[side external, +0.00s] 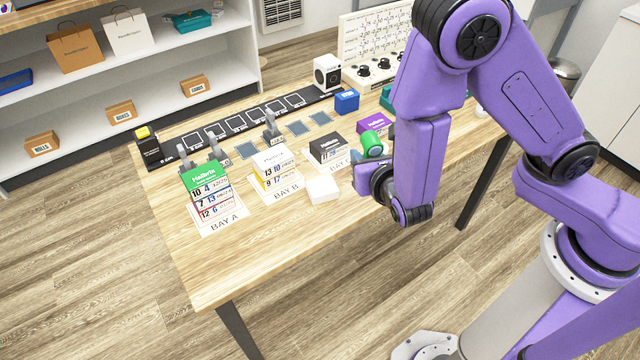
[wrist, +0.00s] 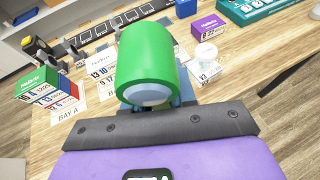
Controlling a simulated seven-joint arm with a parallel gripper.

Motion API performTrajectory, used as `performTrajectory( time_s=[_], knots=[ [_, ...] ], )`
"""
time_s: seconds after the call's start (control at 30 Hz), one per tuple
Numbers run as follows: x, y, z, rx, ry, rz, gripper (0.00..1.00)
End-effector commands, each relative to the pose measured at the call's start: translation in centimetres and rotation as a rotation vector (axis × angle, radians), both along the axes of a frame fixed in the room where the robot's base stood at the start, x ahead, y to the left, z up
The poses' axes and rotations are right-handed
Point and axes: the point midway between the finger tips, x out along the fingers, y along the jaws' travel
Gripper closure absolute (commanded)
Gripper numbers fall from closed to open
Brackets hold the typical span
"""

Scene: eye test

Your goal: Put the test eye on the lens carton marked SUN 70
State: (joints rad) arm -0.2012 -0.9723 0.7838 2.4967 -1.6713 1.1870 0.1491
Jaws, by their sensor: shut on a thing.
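The held thing, a green cylinder with a pale end, which I take for the test eye, shows in the side view (side external: 371,142) and fills the middle of the wrist view (wrist: 146,55). My gripper (side external: 368,162) is shut on it, above the right part of the table. Stacked cartons with a green top (side external: 205,190) stand at BAY A. White-topped cartons (side external: 273,170) stand at BAY B. A dark-topped carton (side external: 328,149) stands at BAY C, left of my gripper. A purple carton (side external: 371,123) is behind it. I cannot read SUN 70 on any carton.
A plain white block (side external: 322,188) lies before BAY B and C. A black strip with square outlines (side external: 245,125), a blue box (side external: 346,100) and a white dial unit (side external: 372,72) stand behind. The table's front is clear.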

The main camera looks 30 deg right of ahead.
Motion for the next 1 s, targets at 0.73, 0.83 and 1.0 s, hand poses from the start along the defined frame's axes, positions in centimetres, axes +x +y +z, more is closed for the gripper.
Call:
performTrajectory(
  time_s=[0.73,0.83,1.0],
  knots=[
    [9.3,0.5,-4.8,-0.001,-0.002,-0.041,1.0],
    [10.6,0.9,-6.4,-0.003,-0.001,-0.041,1.0],
    [12.0,1.5,-8.2,0.0,-0.002,-0.039,1.0]
  ],
)
